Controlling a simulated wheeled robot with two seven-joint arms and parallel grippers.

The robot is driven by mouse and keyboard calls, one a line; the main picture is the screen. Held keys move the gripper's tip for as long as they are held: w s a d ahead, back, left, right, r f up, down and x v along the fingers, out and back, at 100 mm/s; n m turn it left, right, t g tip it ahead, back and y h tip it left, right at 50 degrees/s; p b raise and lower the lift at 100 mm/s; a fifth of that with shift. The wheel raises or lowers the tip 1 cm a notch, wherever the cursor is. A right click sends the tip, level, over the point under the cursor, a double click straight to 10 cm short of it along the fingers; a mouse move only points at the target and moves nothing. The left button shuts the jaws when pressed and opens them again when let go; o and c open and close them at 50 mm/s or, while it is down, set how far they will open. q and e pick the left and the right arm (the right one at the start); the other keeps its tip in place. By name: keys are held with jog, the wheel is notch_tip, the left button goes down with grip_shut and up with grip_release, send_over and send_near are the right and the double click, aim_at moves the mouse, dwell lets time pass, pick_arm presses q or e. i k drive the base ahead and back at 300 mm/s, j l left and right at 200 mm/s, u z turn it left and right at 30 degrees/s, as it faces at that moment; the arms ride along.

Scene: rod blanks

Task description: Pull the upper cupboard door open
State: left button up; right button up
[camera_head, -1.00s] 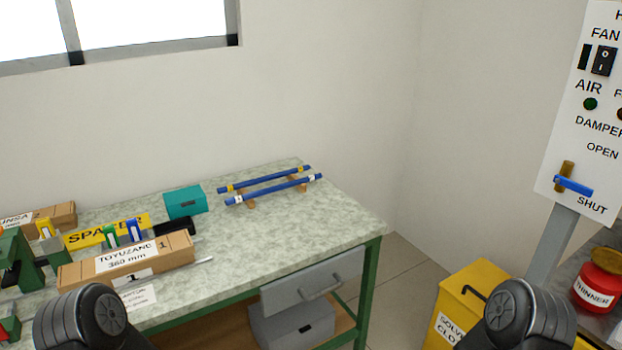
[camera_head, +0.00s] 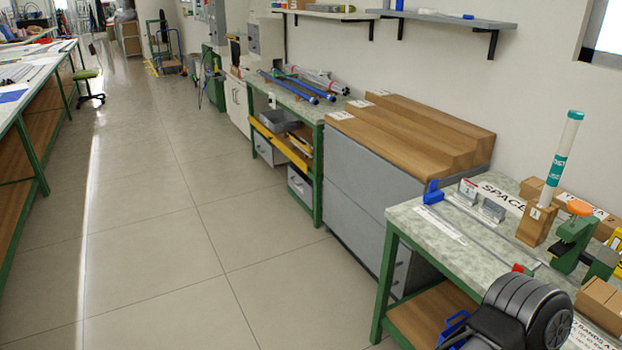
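I cannot pick out an upper cupboard door for certain in the head view. A pale cabinet with a door front (camera_head: 238,105) stands low against the wall in the far middle. A grey box-like unit (camera_head: 266,38) is above and behind it, too small to tell whether it has a door. Neither gripper is in view. Only a black rounded link of one of my arms shows at the bottom right.
A green-framed bench (camera_head: 400,213) with a clamp (camera_head: 574,240) and boxes stands at the right. Beyond it are a grey cabinet with a stepped wooden top (camera_head: 425,125) and a bench with blue rods (camera_head: 295,88). Wall shelves (camera_head: 450,18) hang above. The tiled floor (camera_head: 150,200) is open at left.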

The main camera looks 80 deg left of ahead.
aim_at(376, 184)
jog(key=u, duration=2.25)
jog(key=z, duration=0.95)
jog(key=i+j+z, duration=0.15)
jog(key=j+z, duration=0.7)
jog(key=j, duration=0.3)
jog(key=j+z, duration=0.45)
jog(key=j, duration=0.85)
jog(key=k+j+z, duration=0.1)
jog(key=j, duration=0.55)
jog(key=k+j, duration=0.1)
jog(key=j, duration=0.6)
